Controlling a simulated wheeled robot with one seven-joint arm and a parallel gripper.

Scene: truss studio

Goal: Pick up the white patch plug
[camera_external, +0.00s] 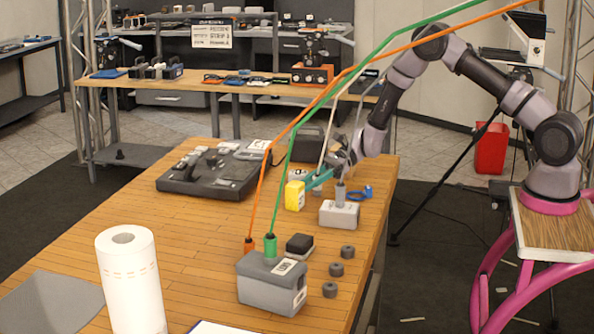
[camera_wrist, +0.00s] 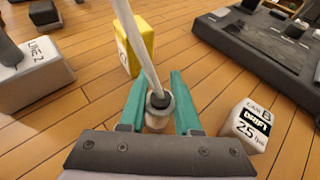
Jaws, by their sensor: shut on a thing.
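The white patch plug (camera_wrist: 157,112) is between the teal fingers of my gripper (camera_wrist: 160,104) in the wrist view, with its white cable (camera_wrist: 139,48) rising from a dark collar at its top. My gripper is shut on it. In the external view my gripper (camera_external: 319,179) is over the right part of the wooden table, and the white cable (camera_external: 326,135) runs up from it. The fingers largely hide the plug there. I cannot tell whether its lower end touches the table.
A yellow block (camera_external: 295,195) and a white labelled cube (camera_wrist: 250,126) stand close by. A box marked LIVE 2 (camera_wrist: 32,75) holds a grey plug. A grey box (camera_external: 271,287) holds orange and green plugs. A black console (camera_external: 212,172) lies further back.

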